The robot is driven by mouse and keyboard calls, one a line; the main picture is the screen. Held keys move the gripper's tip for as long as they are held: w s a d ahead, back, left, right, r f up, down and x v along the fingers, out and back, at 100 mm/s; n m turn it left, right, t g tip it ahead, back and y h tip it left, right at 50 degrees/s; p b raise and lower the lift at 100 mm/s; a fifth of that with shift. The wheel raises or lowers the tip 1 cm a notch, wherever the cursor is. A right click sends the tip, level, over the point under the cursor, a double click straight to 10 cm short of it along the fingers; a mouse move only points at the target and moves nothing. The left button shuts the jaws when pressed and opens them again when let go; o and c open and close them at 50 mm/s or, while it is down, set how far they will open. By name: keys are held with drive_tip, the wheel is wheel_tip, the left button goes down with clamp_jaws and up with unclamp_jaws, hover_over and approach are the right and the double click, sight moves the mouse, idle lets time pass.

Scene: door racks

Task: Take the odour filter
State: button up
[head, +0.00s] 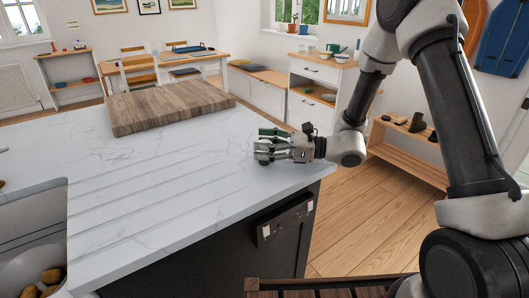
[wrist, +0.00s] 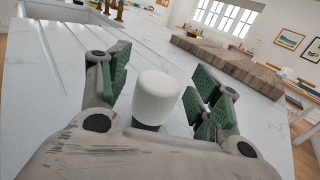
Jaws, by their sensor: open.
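A small white piece with a rounded top and a dark lower part, which I take for the odour filter, shows in the wrist view (wrist: 157,97). It stands upright between the green-padded fingers, with space on both sides. My gripper (head: 268,146) is open, low over the right end of the white marble worktop (head: 215,180) in the head view. The fingers reach around the white piece without visible contact. In the head view the fingers hide most or all of it.
A thick wooden board (head: 170,103) lies further back on the worktop. A sink (head: 35,215) with potatoes (head: 40,284) is at the near left. A rack (head: 287,218) is on the dark front below the worktop edge. The ribbed worktop middle is clear.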

drive_tip(key=c, duration=1.1)
drive_tip(key=shift+c, duration=0.2)
drive_tip(key=shift+r, duration=0.1)
